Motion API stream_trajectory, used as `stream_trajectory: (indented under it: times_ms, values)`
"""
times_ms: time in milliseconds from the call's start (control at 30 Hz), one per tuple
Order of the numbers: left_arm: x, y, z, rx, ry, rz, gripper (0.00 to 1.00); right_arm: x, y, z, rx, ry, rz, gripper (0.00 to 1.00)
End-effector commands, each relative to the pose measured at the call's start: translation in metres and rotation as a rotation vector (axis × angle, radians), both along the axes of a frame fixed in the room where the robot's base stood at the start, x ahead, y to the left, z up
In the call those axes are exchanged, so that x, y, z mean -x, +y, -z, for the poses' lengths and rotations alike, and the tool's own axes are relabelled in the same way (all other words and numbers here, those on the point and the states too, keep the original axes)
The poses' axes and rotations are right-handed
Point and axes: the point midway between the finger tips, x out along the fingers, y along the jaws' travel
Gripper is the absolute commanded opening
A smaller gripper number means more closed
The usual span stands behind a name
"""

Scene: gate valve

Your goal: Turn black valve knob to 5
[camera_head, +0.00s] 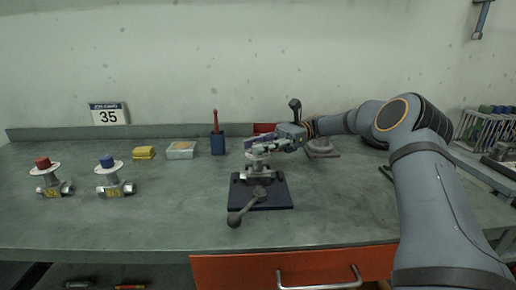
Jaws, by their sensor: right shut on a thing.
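A metal valve (258,172) stands upright on a dark base plate (275,199) near the middle of the bench. My right gripper (257,149) reaches in from the right and is shut at the top of this valve. Its fingers cover the black knob there, so the knob's shape and any number at its mark cannot be read. My left gripper is out of view.
A grey lever with a ball end (236,218) juts forward from the base plate. Red-knob (43,162) and blue-knob (107,160) valves stand at left. A yellow block (144,153), clear box (181,151) and blue holder (217,145) stand behind. A wall sign (108,114) reads 35.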

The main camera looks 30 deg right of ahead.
Motion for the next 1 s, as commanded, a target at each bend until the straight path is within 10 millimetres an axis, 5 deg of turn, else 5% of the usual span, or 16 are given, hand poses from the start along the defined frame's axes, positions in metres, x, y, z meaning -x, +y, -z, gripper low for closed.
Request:
stream_trajectory:
  times_ms: [333, 367, 500, 833, 1000]
  values:
    - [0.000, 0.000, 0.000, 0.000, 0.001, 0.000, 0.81, 0.000, 0.000, 0.000, 0.000, 0.000, -0.001, 0.00]
    - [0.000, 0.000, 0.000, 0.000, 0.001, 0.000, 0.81, 0.000, 0.000, 0.000, 0.000, 0.000, -0.001, 0.29]
    - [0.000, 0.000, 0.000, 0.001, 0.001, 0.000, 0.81, 0.000, 0.000, 0.000, 0.000, 0.000, 0.000, 0.48]
    - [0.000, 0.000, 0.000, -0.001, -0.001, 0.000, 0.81, 0.000, 0.000, -0.003, 0.000, -0.001, 0.000, 0.50]
    - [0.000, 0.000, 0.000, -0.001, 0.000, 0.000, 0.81, 0.000, 0.000, -0.031, 0.001, -0.007, 0.000, 0.50]
